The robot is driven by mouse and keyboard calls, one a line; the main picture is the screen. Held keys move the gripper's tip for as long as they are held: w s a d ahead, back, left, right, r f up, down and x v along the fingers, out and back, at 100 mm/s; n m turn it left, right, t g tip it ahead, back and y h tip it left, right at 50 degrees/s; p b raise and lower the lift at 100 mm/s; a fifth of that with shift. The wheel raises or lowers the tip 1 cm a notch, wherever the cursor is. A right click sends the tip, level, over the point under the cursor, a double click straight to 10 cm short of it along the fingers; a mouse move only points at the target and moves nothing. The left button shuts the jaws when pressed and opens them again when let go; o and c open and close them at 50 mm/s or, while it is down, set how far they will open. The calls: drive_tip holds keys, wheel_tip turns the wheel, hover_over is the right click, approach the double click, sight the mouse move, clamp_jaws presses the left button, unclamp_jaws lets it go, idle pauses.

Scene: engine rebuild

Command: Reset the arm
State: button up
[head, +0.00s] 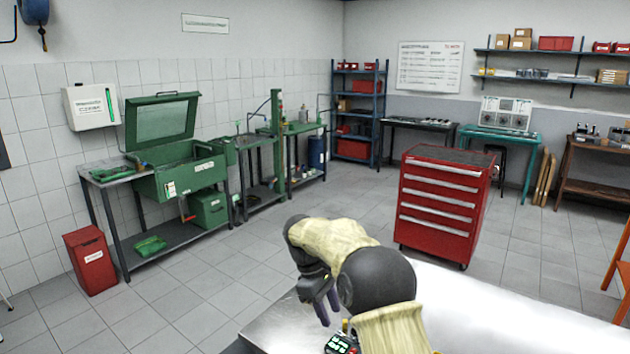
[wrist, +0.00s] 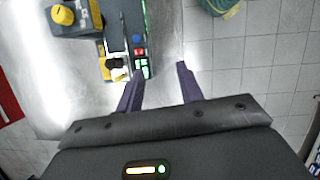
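My arm, in a cream cover with black joints, reaches over a shiny metal table (head: 480,310) at the bottom of the head view. My gripper (head: 326,312) points down near the table's left edge. In the wrist view my gripper (wrist: 158,82) has its two dark purple fingers spread apart with nothing between them. A control box with coloured buttons (head: 342,344) lies on the table just below the fingers. It also shows in the wrist view (wrist: 140,55), close to the left finger and partly cut off; I cannot tell whether they touch.
A red tool cabinet (head: 440,205) stands beyond the table. A green parts washer (head: 180,170) and a red bin (head: 90,260) are by the left wall. A yellow knob (wrist: 63,15) sits left of the control box. The tiled floor left of the table is clear.

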drive_tip(key=s+d+m+t+y, duration=0.1)
drive_tip(key=s+d+m, duration=0.3)
drive_tip(key=s, duration=0.4)
drive_tip(key=s+d+f+m+t+y, duration=0.1)
drive_tip(key=s+d+m, duration=0.3)
drive_tip(key=s, duration=0.5)
drive_tip(key=s+d+f+m+t+y, duration=0.1)
drive_tip(key=s+d+m, duration=0.3)
drive_tip(key=s, duration=0.4)
drive_tip(key=shift+s+f+t+y, duration=0.2)
drive_tip(key=shift+s+t+y, duration=0.1)
drive_tip(key=shift+t, duration=0.4)
